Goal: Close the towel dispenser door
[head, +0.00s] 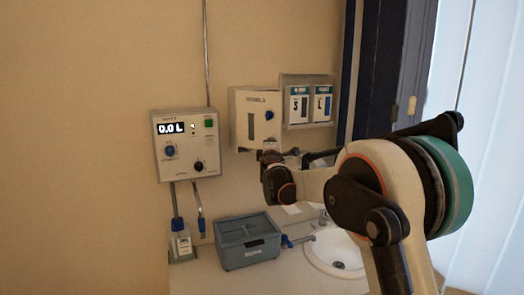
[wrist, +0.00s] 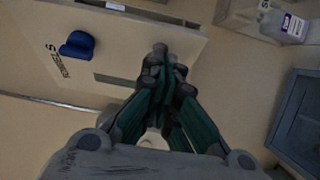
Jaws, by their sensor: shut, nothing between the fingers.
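The towel dispenser (head: 256,118) is a pale box on the wall with a dark vertical slot and a blue knob on its front. In the wrist view its door (wrist: 120,50) shows upside down and at a slant, with the blue knob (wrist: 77,45) and the lettering. How far the door stands open is hard to tell. My gripper (wrist: 165,65) is shut and empty, its fingertips overlapping the door panel in the picture near the slot. Contact cannot be told. In the head view my gripper (head: 270,156) is just below the dispenser, partly hidden by my wrist.
A control box (head: 186,144) with a display hangs left of the dispenser. Glove boxes (head: 310,104) hang to its right.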

